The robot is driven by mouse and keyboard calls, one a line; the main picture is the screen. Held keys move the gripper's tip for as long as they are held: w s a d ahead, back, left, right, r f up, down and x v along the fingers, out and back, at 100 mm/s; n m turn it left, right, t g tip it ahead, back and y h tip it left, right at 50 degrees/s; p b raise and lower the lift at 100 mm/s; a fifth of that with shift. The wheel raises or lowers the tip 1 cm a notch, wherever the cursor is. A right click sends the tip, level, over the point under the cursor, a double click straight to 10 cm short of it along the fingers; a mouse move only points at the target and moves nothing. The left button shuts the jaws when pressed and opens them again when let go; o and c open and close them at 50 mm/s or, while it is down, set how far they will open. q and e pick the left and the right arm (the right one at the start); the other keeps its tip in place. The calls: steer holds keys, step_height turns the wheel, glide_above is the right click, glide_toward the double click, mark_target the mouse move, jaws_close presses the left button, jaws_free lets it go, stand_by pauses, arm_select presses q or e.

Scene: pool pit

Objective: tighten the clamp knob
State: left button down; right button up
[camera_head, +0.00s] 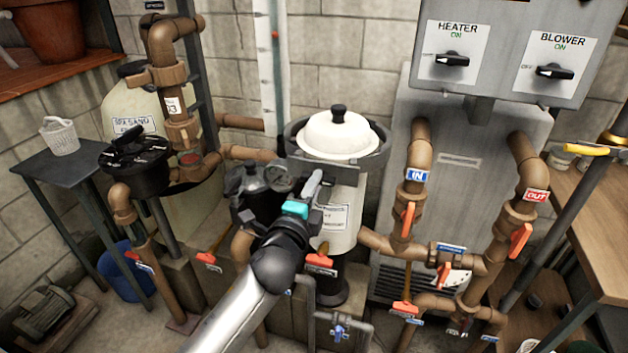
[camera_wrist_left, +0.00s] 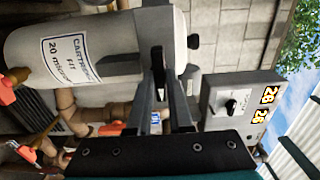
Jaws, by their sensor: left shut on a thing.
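The cartridge filter is a pale upright canister (camera_head: 343,222) with a white domed lid (camera_head: 338,135) and a dark clamp band (camera_head: 374,158) around its top. My left gripper (camera_head: 314,184) reaches up to the front left of the band, just below the lid. In the left wrist view the canister (camera_wrist_left: 75,52) lies sideways, and the gripper's fingers (camera_wrist_left: 161,75) are shut at the clamp, on a small dark part that looks like the clamp knob. The fingers mostly hide the knob, so its shape and how far it is turned cannot be told. My right gripper is not in view.
A pressure gauge (camera_head: 279,178) and a black pot (camera_head: 252,190) stand close left of the gripper. Brown pipes with orange valve handles (camera_head: 408,220) stand at right. The heater and blower panel (camera_head: 500,50) hangs above. A wooden bench (camera_head: 590,215) is at far right.

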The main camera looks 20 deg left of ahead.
arm_select(q)
steer(key=m+p, duration=1.4)
steer(key=m, duration=1.4)
steer(key=shift+m, duration=0.4)
steer(key=shift+n, duration=0.5)
steer(key=c, duration=0.7)
jaws_free()
